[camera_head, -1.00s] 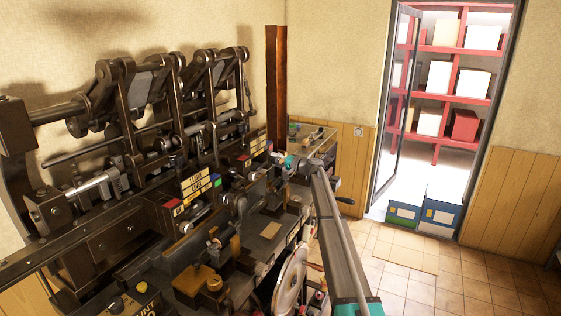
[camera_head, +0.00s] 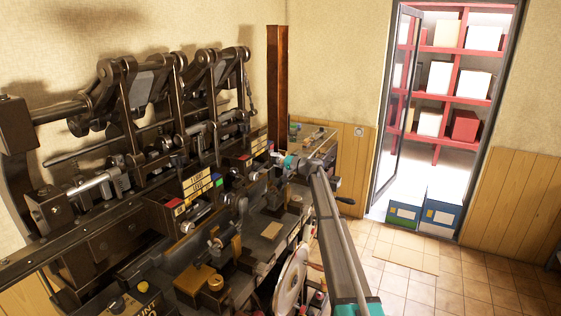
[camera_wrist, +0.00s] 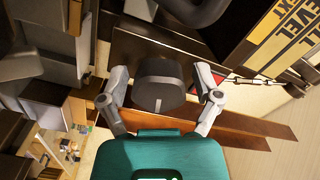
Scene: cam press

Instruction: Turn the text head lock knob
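A dark, rounded knob (camera_wrist: 160,84) is in the middle of the wrist view, between the two fingers of my gripper (camera_wrist: 160,88). The fingers are apart, with a narrow gap showing on each side of the knob, so my gripper is open around it and not clamped. Whether this is the text head lock knob cannot be read from a label. In the head view, my gripper (camera_head: 275,156) is small at the far right end of the dark press (camera_head: 110,240); the knob cannot be made out there.
A yellow label (camera_wrist: 282,38) with "LEVEL" on it is at the wrist view's upper right, near a thin metal rod (camera_wrist: 245,81). In the head view, levers and linkages crowd the press. The tiled floor (camera_head: 450,280) at right is clear; boxes (camera_head: 425,212) stand by the doorway.

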